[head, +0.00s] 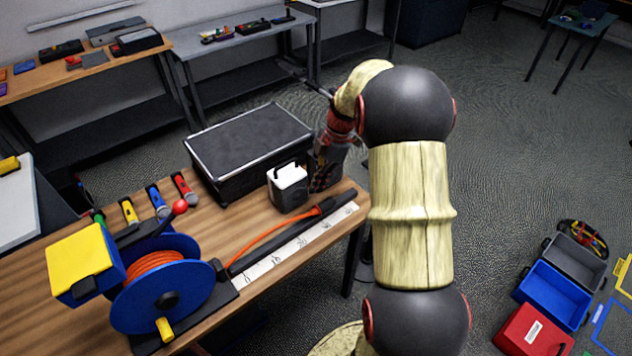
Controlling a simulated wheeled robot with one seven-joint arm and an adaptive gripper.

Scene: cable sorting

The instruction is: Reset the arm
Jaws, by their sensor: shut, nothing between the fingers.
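My arm rises on the right of the head view and bends over at the top. My gripper (327,160) hangs from its end, beyond the right edge of the wooden table (60,262) or above it; I cannot tell which. It is small, dark and partly blurred against the things behind it. Its fingers are shut and nothing shows between them. A white-topped dark container (289,188) stands just left of it on the table.
A black case (247,148) lies behind the container. A blue cable reel (165,290) with orange cable stands front left, by several coloured-handled tools. A grey bin (574,262), blue bin (553,292) and red box (534,333) are on the floor at right.

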